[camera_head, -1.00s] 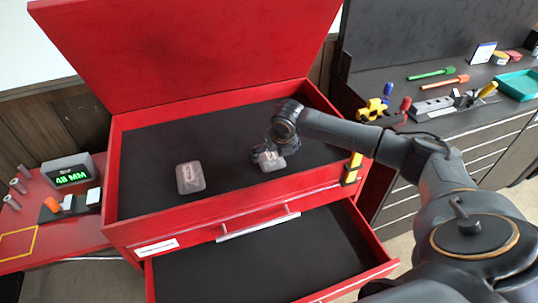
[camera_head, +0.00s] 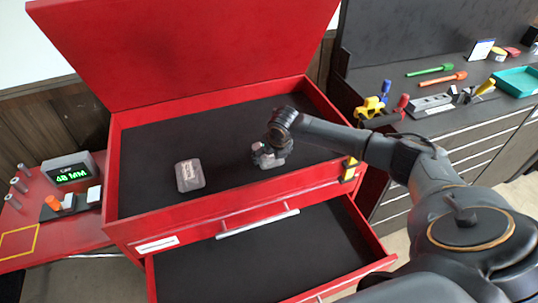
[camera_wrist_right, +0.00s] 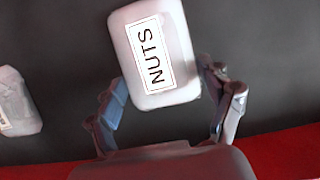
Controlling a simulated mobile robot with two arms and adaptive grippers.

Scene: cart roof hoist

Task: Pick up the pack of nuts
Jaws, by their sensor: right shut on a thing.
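The pack of nuts (camera_wrist_right: 158,52) is a pale, rounded box with a white label reading NUTS, seen in the right wrist view. In the head view the pack (camera_head: 268,160) is small and partly hidden under my right gripper (camera_head: 270,153), over the dark top compartment of the red cart. My right gripper is shut on the pack, with a finger on either side in the wrist view (camera_wrist_right: 165,102). I cannot tell whether the pack touches the compartment floor. My left gripper is not in view.
A second pale pack (camera_head: 190,176) lies to the left in the compartment, its label unreadable. The red cart's (camera_head: 226,204) lid stands open and a lower drawer (camera_head: 270,255) is pulled out, empty. A tool bench (camera_head: 420,85) stands at the right, a small display (camera_head: 70,175) at the left.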

